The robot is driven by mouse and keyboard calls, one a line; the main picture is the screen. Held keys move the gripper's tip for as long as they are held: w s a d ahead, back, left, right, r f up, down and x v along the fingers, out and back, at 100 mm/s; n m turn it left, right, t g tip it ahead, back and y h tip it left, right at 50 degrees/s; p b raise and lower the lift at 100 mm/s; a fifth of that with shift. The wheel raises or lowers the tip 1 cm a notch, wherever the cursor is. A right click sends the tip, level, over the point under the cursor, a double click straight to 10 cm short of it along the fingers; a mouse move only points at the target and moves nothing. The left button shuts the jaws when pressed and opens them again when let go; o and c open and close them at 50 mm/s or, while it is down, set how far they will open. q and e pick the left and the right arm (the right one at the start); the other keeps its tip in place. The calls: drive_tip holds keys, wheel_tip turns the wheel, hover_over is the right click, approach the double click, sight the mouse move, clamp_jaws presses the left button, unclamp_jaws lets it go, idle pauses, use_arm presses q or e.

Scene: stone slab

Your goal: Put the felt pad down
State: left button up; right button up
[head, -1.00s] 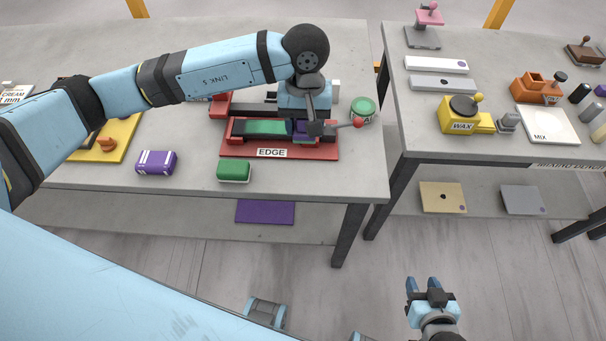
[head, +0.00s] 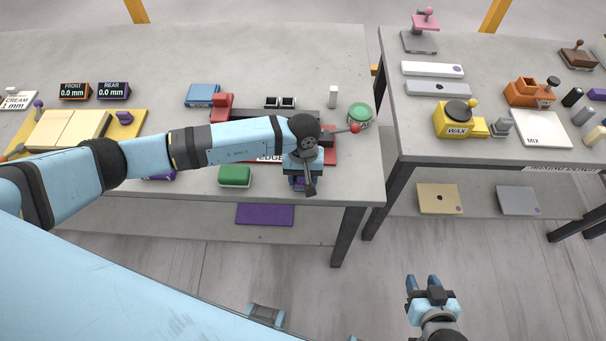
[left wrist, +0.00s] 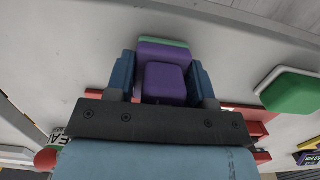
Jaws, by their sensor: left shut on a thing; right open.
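My left gripper (head: 303,184) is over the front right part of the left table, near its front edge, to the right of the green block. It is shut on a purple piece (left wrist: 163,60) with a thin green layer at its far side, which I take as the felt pad. In the left wrist view the two blue fingers (left wrist: 163,78) flank it. In the head view my gripper mostly hides it, and its gap from the tabletop cannot be told. My right gripper (head: 422,284) is open and empty at the bottom, over the floor.
The green block (head: 235,174) stands left of my left gripper. The red EDGE fixture (head: 331,157) and a green-topped tin (head: 359,115) are behind. A purple mat (head: 265,213) lies on the lower shelf. My left arm covers part of the table (head: 350,190).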

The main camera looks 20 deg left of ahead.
use_arm(q)
drive_tip(key=shift+f+b, duration=0.3)
drive_tip(key=shift+f, duration=0.1)
drive_tip(key=o, duration=0.9)
drive_tip(key=shift+r, duration=0.1)
